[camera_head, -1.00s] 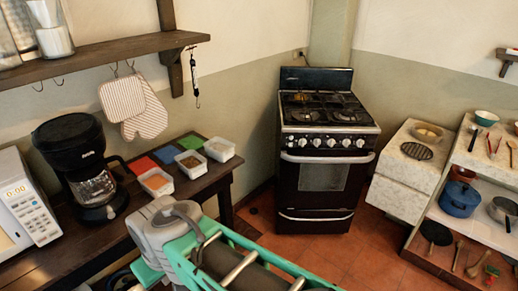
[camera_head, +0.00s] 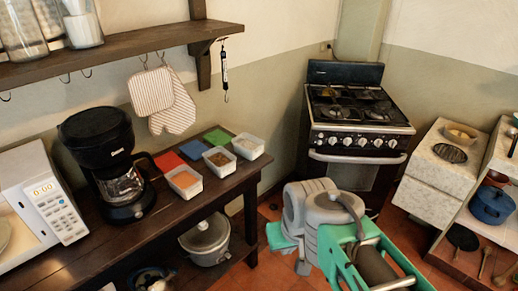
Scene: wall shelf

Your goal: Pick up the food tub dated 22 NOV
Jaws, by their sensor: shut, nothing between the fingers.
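Three small white open food tubs stand in a slanting row on the dark wooden table. The near tub (camera_head: 185,183) holds something orange-brown, the middle tub (camera_head: 219,162) something dark brown, and the far tub (camera_head: 248,147) something pale. No date can be read on any of them. My grey and green arm shows at the lower right, in front of the stove and to the right of the tubs, apart from them. I cannot make out my gripper's fingers.
Red, blue and green mats (camera_head: 219,136) lie behind the tubs. A black coffee maker (camera_head: 105,165) and a microwave (camera_head: 40,205) stand to the left. A wall shelf (camera_head: 130,45) and hanging mitts (camera_head: 172,105) are above. A lidded pot (camera_head: 205,240) sits below the table.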

